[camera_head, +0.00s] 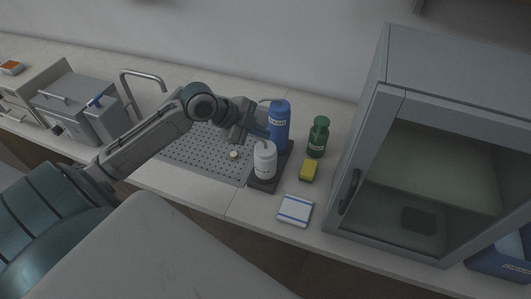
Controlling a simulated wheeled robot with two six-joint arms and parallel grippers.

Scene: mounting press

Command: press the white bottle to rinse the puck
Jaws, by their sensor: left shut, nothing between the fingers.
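The white bottle (264,161) stands upright on a dark base beside the perforated tray (190,160). A small round pale puck (234,155) lies on the tray, left of the bottle. My left gripper (262,135) is shut and empty, just above the top of the white bottle. I cannot tell whether it touches the bottle's top. My right gripper is not in view.
A blue bottle (279,124) stands right behind the gripper, and a green bottle (318,137) is to the right. A grey cabinet (374,140) blocks the right side.

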